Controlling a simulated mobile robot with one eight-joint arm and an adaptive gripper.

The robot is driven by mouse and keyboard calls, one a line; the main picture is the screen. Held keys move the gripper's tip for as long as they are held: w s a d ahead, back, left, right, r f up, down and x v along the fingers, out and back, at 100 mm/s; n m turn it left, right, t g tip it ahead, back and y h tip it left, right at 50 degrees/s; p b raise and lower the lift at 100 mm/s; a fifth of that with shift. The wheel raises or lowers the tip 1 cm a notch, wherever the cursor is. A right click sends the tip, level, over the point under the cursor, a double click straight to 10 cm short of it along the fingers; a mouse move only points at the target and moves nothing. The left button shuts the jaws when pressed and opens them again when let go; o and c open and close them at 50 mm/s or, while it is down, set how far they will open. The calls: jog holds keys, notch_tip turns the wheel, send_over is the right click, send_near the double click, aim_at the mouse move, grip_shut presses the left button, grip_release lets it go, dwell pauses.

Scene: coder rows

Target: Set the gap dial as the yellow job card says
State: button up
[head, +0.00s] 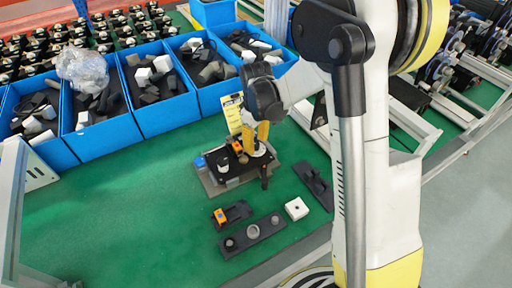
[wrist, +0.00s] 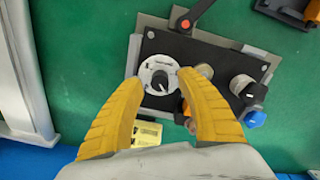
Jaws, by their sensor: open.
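The gap dial (wrist: 158,76) is a silver round plate with a black centre knob and a white mark, on a black panel (wrist: 205,56). Its scale is too small to read. My gripper (head: 256,138) is open, with yellow fingers pointing down over the panel. In the wrist view, the fingertips of my gripper (wrist: 161,79) lie either side of the dial; I cannot tell whether they touch it. The yellow job card (head: 233,112) stands upright behind the panel, its writing too small to read. Part of a yellow card (wrist: 147,133) also shows between my fingers.
The panel also carries a silver knob (wrist: 241,86), a blue knob (wrist: 254,118) and a red-topped post (wrist: 185,24). Green tabletop at front left is clear.

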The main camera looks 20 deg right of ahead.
jog(key=shift+f, duration=0.55)
grip_shut()
jog(key=shift+m, duration=0.3)
jog(key=m, duration=0.3)
jog(key=shift+m, duration=0.3)
jog(key=shift+m+b, duration=0.3)
jog(key=shift+m, duration=1.6)
